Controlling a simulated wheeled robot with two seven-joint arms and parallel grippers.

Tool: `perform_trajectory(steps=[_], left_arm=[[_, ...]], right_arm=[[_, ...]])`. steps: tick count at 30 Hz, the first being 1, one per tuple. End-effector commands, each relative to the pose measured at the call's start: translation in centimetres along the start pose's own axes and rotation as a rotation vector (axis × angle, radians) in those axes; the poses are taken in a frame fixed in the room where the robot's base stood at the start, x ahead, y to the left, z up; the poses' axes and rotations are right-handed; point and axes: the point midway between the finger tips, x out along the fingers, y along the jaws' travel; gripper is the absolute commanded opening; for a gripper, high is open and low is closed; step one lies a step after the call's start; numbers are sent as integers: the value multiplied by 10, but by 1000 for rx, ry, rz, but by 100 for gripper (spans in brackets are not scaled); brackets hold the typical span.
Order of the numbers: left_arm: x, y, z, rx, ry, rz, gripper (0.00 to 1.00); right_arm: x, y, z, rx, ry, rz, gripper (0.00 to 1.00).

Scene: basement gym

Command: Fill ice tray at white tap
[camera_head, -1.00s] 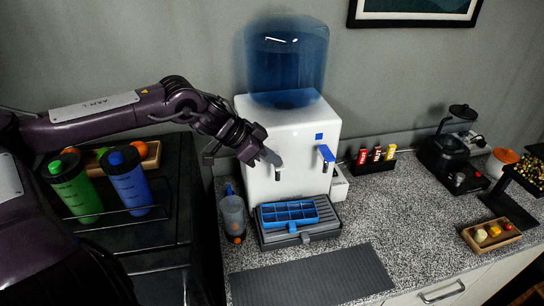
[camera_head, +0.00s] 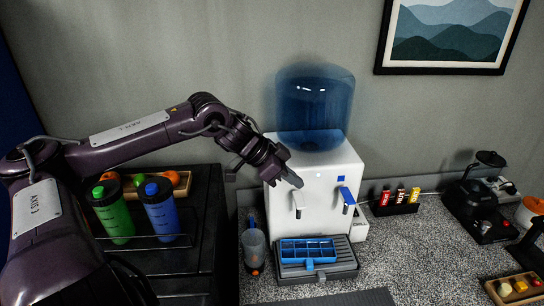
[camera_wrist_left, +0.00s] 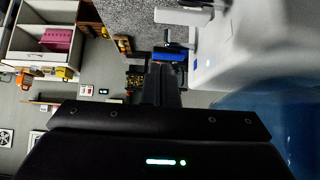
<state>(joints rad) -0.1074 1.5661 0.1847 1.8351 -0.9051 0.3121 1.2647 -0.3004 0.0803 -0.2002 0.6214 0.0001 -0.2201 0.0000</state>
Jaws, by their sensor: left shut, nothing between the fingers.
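The white water dispenser (camera_head: 320,175) stands on the counter with a white tap (camera_head: 298,203) at left and a blue-handled tap (camera_head: 347,198) at right. The blue ice tray (camera_head: 308,251) lies flat on the grey drip tray (camera_head: 345,262) below the taps. I cannot tell whether its compartments hold water. My left gripper (camera_head: 296,181) is shut and empty, with its fingertips just above the white tap; contact is unclear. Its dark fingers (camera_wrist_left: 160,84) show in the left wrist view beside the dispenser (camera_wrist_left: 232,45). My right gripper is not in view.
A clear cup (camera_head: 254,250) stands left of the drip tray. Green (camera_head: 113,210) and blue (camera_head: 160,208) bottles stand on the dark cart at left. A condiment rack (camera_head: 395,201) and coffee machine (camera_head: 478,205) are at right.

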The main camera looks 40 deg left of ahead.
Motion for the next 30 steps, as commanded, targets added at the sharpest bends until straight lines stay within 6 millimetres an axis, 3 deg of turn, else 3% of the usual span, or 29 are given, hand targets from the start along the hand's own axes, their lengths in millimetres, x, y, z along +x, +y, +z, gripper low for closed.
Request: perform_trajectory(steps=[5,7,13,21,30], left_arm=[[-12,2,0,3,11,9,0],[-20,1,6,7,6,5,0],[-62,1,5,6,6,3,0],[-84,1,4,4,-2,7,0],[-88,2,2,4,-1,9,0]], right_arm=[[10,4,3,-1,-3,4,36],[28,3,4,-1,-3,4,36],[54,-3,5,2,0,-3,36],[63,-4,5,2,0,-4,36],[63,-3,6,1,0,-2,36]])
